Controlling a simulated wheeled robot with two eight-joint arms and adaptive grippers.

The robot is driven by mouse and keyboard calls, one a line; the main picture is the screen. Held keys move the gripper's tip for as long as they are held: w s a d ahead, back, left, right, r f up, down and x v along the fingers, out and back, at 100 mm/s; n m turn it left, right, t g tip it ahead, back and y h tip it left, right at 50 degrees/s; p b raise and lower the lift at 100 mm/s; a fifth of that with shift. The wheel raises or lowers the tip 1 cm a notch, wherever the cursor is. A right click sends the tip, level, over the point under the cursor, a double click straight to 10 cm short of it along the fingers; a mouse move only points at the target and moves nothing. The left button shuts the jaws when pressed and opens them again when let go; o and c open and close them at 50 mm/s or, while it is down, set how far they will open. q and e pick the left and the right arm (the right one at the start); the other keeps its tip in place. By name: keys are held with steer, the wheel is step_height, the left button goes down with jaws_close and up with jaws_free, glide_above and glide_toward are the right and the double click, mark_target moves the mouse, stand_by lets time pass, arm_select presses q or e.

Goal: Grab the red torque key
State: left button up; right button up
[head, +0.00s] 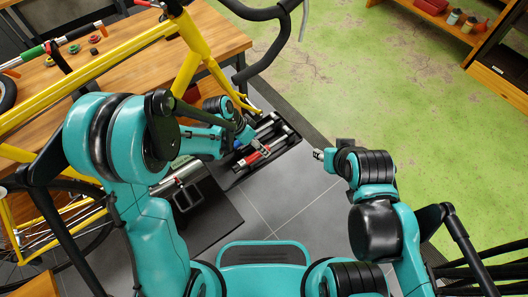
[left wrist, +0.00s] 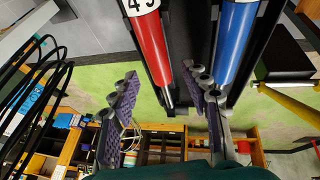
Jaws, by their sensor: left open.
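The red torque key (head: 252,160) lies in a dark tray near the middle of the head view. In the left wrist view the red key (left wrist: 150,45) has a white numbered end and a thin metal tip. My left gripper (head: 248,143) is open beside the red key in the head view. In the left wrist view its purple-padded fingers (left wrist: 160,78) appear on either side of the key's lower end; contact is not visible. A blue torque key (left wrist: 237,40) lies to the right of the red one. My right gripper (head: 320,155) is away from the tray, its finger opening unclear.
The dark tray (head: 284,147) also holds other tools. A yellow bicycle frame (head: 90,68) and a wooden workbench (head: 222,35) stand to the left, close to my left arm. Grey tiles (head: 300,190) lie clear right of the tray. Wooden shelving (head: 500,80) stands far right.

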arm_select(q)
steer(key=shift+x, duration=1.2)
steer(key=shift+r, duration=0.1)
arm_select(e)
steer(key=shift+f, duration=0.5)
arm_select(q)
jaws_close()
steer(key=shift+r, duration=0.1)
